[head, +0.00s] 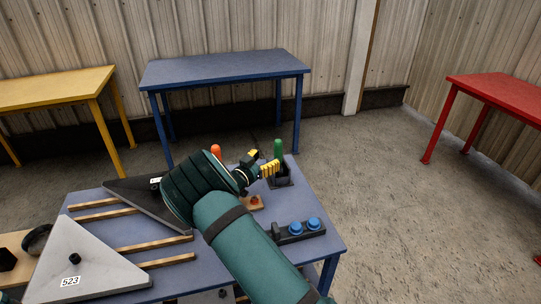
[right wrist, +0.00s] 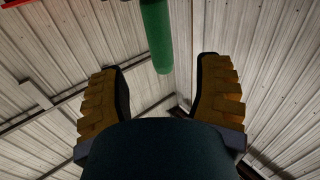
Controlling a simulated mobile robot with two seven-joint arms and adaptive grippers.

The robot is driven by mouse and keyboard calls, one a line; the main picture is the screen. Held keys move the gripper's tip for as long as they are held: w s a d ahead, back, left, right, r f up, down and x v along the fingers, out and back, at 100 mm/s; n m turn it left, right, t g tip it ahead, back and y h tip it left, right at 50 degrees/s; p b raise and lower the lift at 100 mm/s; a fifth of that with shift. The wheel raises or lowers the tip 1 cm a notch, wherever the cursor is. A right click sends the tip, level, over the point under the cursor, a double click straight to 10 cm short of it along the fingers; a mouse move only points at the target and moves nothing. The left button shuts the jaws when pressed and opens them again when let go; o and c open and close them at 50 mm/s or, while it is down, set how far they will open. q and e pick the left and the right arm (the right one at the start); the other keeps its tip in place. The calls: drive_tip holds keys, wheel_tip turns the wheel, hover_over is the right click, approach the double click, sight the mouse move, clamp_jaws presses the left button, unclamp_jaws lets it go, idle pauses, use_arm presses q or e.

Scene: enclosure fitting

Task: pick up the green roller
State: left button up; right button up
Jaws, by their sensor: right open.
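The green roller (head: 278,150) stands upright in a dark holder (head: 283,180) at the far right corner of the blue work table. My right gripper (head: 266,162) is just left of it, its yellow fingers spread and empty. In the right wrist view the roller (right wrist: 157,35) shows at the top, with its free end between the directions of the two open fingers (right wrist: 165,66). I cannot tell whether the roller is between the fingertips or beyond them. My left gripper is not in view.
Blue, yellow and red tables stand farther off.

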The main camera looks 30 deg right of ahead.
sight(276, 154)
drive_tip(key=shift+d, duration=0.3)
drive_tip(key=x, duration=0.4)
drive_tip(key=f+x, duration=0.1)
drive_tip(key=x, duration=0.1)
drive_tip(key=shift+w+a, duration=0.1)
drive_tip(key=shift+w+d+r+b, duration=0.1)
drive_tip(key=shift+w+d+b, duration=0.05)
drive_tip(key=shift+d+b, duration=0.2)
clamp_jaws()
